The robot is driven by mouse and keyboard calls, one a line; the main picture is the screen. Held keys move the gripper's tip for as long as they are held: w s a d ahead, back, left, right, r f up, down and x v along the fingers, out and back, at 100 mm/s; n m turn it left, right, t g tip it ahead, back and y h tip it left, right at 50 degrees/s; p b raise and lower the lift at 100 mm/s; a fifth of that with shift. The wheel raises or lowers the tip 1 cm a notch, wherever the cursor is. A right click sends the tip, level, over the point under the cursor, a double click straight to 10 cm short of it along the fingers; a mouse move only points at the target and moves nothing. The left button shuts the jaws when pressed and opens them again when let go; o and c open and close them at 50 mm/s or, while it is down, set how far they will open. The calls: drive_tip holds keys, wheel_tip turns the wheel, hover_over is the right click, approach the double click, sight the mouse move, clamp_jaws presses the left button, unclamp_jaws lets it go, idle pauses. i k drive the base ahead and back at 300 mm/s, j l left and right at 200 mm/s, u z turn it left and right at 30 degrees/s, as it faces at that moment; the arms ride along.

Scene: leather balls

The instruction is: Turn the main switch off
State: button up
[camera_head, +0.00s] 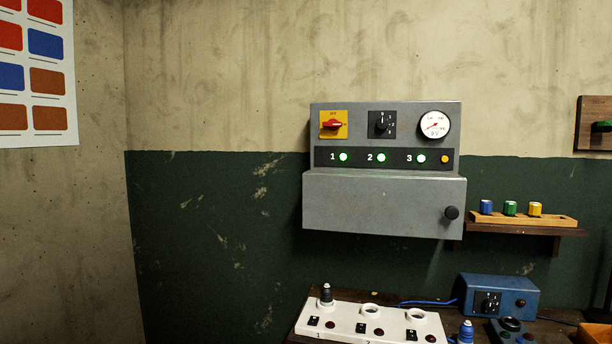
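The main switch (333,124) is a red rotary handle on a yellow plate at the upper left of a grey wall-mounted control box (384,205). Its handle lies about horizontal; small lettering on the plate seems to read "OFF" at the top. Beside it are a black selector knob (382,124) and a round white gauge (435,124) with a red needle. Below them, green lamps numbered 1, 2 and 3 are lit, with an amber lamp (444,159) at the right end. My gripper is not in view.
A white socket board (343,326) and a blue box (503,295) with a cable stand on the dark bench below. A wooden shelf (560,221) with blue, green and yellow pieces is right of the control box.

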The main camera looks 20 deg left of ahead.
sight(334, 124)
drive_tip(key=l+u, duration=0.1)
drive_tip(key=u, duration=0.65)
drive_tip(key=j+z, duration=0.1)
drive_tip(key=z, duration=1.45)
drive_tip(key=u, duration=1.8)
drive_tip(key=l+z, duration=0.1)
drive_tip(key=z, duration=0.15)
